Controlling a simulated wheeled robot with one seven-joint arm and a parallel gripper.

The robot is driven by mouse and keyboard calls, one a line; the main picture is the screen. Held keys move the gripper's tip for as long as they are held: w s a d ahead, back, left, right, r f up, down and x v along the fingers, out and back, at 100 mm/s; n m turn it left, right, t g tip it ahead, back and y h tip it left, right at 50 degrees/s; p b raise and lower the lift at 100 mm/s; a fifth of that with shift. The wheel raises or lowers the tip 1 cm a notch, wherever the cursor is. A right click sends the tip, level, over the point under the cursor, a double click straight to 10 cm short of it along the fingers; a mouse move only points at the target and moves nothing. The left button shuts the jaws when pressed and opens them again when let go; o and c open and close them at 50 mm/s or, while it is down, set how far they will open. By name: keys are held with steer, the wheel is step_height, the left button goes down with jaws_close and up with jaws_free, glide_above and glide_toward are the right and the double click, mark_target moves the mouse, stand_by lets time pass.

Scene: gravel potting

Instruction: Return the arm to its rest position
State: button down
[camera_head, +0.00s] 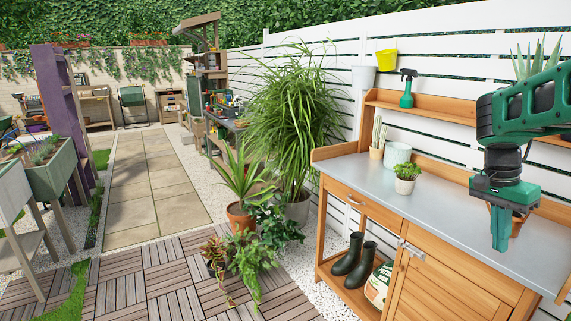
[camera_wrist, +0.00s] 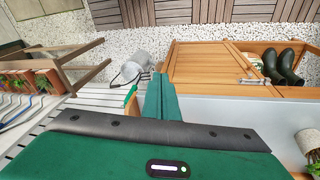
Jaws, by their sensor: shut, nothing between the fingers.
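My gripper (camera_head: 500,230) is at the right of the head view, pointing down above the grey top of the wooden potting bench (camera_head: 440,195). Its green fingers are shut together with nothing between them. In the wrist view the closed fingers (camera_wrist: 160,95) point toward the bench's front edge and cabinet door. My green arm reaches in from the right edge of the head view.
A small potted plant (camera_head: 406,178), a white pot (camera_head: 397,154) and a green spray bottle (camera_head: 407,88) are on the bench and its shelf. Black boots (camera_head: 354,262) stand on the lower shelf. A metal watering can (camera_wrist: 134,68) is on the gravel. The bench top's middle is clear.

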steer(key=s+a+f+n+y, duration=0.1)
steer(key=s+a+n, duration=0.1)
steer(key=s, duration=0.5)
steer(key=s+a+f+n+y, duration=0.1)
steer(key=s+a+f+n, duration=0.1)
steer(key=s, duration=0.6)
steer(key=s+a+f+n+t, duration=0.1)
steer(key=s+a+n, duration=0.3)
steer(key=s, duration=0.4)
steer(key=shift+a+f+y, duration=0.4)
steer(key=shift+a+f, duration=0.05)
steer(key=shift+f, duration=0.25)
steer(key=shift+w+f, duration=0.25)
steer(key=shift+w, duration=0.3)
